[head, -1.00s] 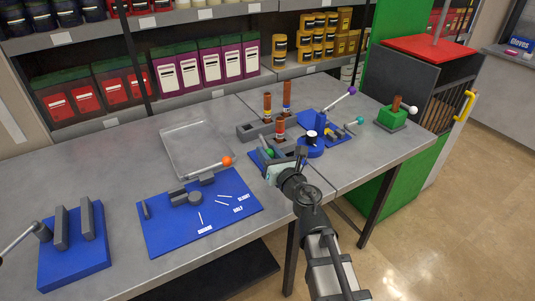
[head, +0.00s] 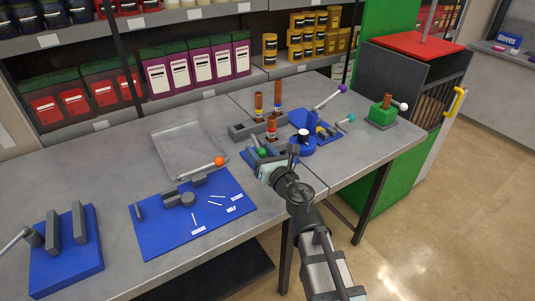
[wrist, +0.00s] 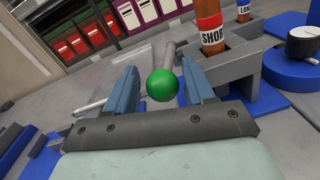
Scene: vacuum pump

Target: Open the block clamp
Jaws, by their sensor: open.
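A lever with a green ball knob (wrist: 161,85) stands on a small blue base in front of my gripper. The knob also shows in the head view (head: 262,152). My gripper (wrist: 161,75) is open, with one blue finger on each side of the knob and lever rod. A gap shows on both sides of the knob, so the fingers do not appear closed on it. The rod (wrist: 168,55) runs away behind the knob. My gripper hides much of the base in the head view, and I cannot tell the clamp's jaws apart there.
A grey holder (head: 245,129) with brown cylinders stands behind. A blue fixture (head: 310,119) with a purple-knobbed lever is to the right. Bare table lies between the board and the left blue block.

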